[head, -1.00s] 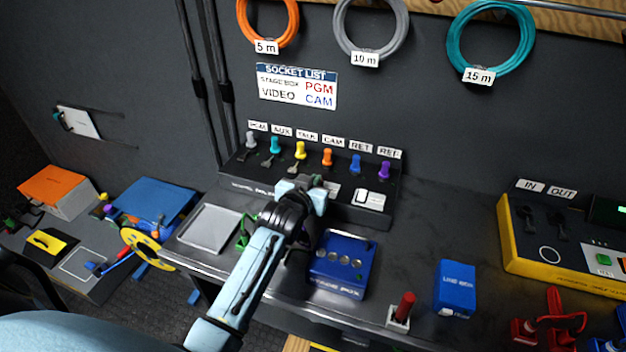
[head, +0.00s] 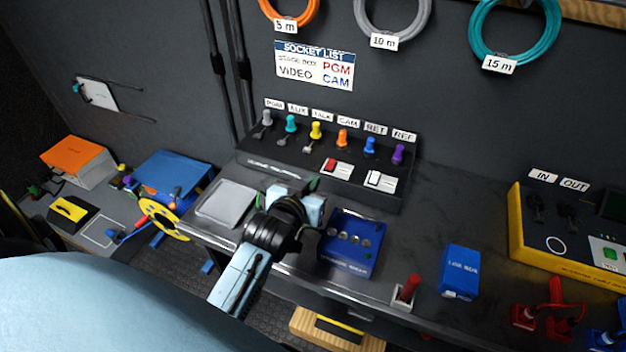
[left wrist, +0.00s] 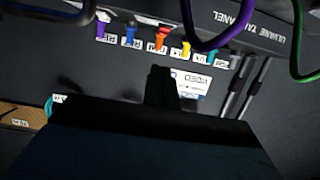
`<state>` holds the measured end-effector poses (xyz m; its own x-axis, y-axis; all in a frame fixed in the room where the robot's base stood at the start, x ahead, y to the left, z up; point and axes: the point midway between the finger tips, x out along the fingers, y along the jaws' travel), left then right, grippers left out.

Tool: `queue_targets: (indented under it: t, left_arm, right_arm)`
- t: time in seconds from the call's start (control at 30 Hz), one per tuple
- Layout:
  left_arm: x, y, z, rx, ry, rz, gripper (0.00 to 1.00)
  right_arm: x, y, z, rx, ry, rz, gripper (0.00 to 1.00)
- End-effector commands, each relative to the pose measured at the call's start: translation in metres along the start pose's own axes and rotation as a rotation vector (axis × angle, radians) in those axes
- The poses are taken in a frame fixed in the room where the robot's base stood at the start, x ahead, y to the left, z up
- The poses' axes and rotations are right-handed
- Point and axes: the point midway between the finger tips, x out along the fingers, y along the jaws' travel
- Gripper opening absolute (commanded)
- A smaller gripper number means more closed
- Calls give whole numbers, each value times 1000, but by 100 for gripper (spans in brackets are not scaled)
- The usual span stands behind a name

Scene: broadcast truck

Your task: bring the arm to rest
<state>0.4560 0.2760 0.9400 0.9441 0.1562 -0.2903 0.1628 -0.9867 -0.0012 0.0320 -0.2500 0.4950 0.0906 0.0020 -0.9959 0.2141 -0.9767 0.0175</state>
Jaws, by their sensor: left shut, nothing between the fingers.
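My left gripper (head: 304,186) is above the worktop, in front of the talk panel (head: 290,158) and between the grey tray and the blue stage box. It is shut and empty. Its dark fingertips (left wrist: 161,75) show close together in the left wrist view, with the panel's coloured plugs beyond them. Part of the hand hides the panel's lower left front. My right gripper is in neither view.
A grey tray (head: 226,204), a blue stage box (head: 350,246), a red-handled switch (head: 406,290) and a blue box (head: 459,270) stand on the worktop. A yellow-edged unit (head: 570,240) is at right. Purple (left wrist: 215,42) and green (left wrist: 302,60) loops cross the left wrist view.

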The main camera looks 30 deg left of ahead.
Motion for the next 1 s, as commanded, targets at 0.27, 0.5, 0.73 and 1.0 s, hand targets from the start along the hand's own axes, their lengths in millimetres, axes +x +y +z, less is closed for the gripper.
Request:
queue_targets:
  t: [0.27,0.5,0.73,1.0]
  left_arm:
    - [0,0,0,0,0,0,0]
    - [-11,0,11,16,-69,9,0]
    - [-77,8,62,98,-408,70,0]
    - [-157,15,99,189,-724,152,0]
  right_arm:
    - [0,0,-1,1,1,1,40]
    - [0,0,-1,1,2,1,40]
    - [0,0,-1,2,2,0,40]
    - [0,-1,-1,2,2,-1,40]
